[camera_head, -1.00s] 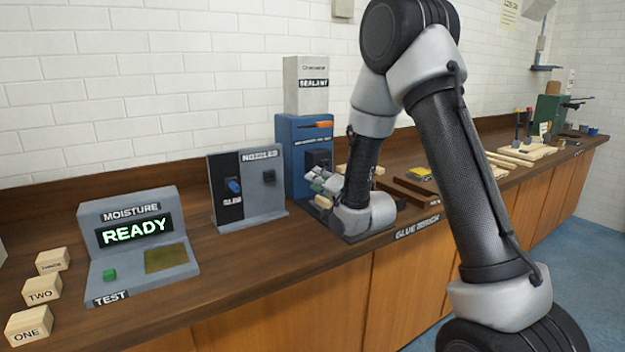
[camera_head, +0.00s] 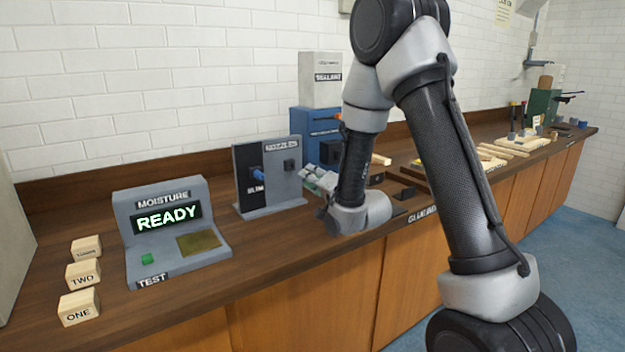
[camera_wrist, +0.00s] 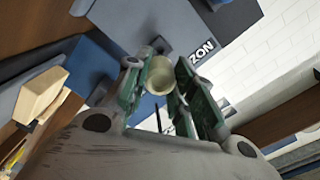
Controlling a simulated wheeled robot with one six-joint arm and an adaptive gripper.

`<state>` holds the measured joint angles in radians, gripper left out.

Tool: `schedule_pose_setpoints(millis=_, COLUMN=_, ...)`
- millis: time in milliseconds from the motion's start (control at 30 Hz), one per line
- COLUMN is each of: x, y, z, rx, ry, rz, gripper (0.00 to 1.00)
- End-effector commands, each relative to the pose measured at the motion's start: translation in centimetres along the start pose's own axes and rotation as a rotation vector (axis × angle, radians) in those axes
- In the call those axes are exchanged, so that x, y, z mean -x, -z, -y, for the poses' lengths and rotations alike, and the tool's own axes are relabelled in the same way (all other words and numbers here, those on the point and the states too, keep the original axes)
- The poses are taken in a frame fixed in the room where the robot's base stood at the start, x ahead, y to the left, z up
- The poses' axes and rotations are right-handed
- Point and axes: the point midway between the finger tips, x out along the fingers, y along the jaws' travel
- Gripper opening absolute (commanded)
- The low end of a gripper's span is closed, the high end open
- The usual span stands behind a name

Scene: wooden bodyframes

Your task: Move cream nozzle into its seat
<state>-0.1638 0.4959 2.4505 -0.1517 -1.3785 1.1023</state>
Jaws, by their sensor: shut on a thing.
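The cream nozzle (camera_wrist: 158,78) shows in the wrist view as a round, pale piece between the green-padded fingers of my gripper (camera_wrist: 160,84), which is shut on it. In the head view my gripper (camera_head: 317,180) is in front of the right end of the grey nozzle rack (camera_head: 270,200); the nozzle cannot be made out clearly there. The rack's upright panel has a blue nozzle (camera_head: 256,174) on its dark left half and a black square fitting (camera_head: 290,165) on its grey right half. I cannot tell whether the nozzle touches the rack.
A blue sealant dispenser (camera_head: 312,125) with a white box (camera_head: 320,68) on top stands behind my gripper. The moisture tester (camera_head: 168,222), reading READY, and several wooden blocks (camera_head: 82,275) are to the left. The counter has some bare room in front of the rack.

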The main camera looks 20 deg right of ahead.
Motion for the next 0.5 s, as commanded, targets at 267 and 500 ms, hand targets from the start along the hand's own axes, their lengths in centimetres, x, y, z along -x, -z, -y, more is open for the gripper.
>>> schedule_pose_setpoints(millis=267, x=-2.7, y=0.0, z=0.0, rx=0.000, ry=0.001, rz=0.000, gripper=0.00)
schedule_pose_setpoints(millis=500, x=-4.6, y=0.0, z=0.0, rx=0.001, ry=0.001, rz=0.000, gripper=0.00)
